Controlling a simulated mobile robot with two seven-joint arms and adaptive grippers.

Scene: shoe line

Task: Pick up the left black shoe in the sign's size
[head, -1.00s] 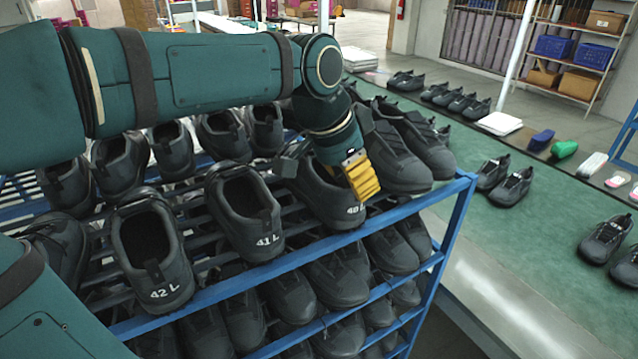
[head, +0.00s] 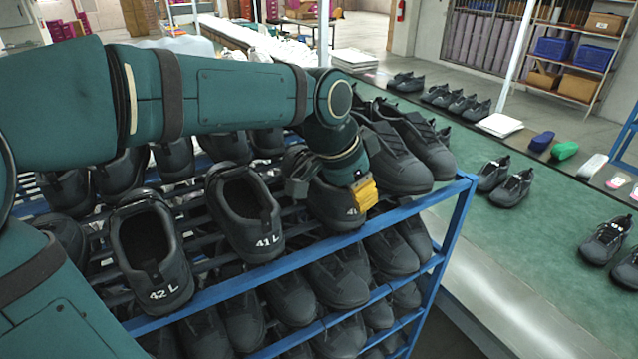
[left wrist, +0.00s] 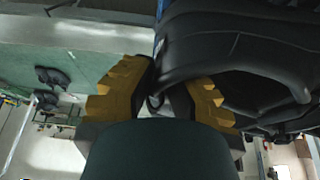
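A black shoe marked 4-something L at its heel (head: 334,212) stands at the right of the rack's top row; my finger covers part of its label. My left gripper (head: 352,192) is at this shoe, with one yellow finger against the outside of its heel end. In the left wrist view the two yellow fingers (left wrist: 166,90) stand apart, open, with a dark shoe edge (left wrist: 180,62) near and between them; contact on both sides cannot be told. Shoes marked 41 L (head: 262,225) and 42 L (head: 160,275) stand to the left. No size sign is in view. My right gripper is not in view.
The blue rack (head: 455,215) holds several more black shoes on lower and rear rows. Two larger-looking shoes (head: 392,160) stand close to the right of my gripper. A green conveyor (head: 545,230) with shoe pairs runs beyond.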

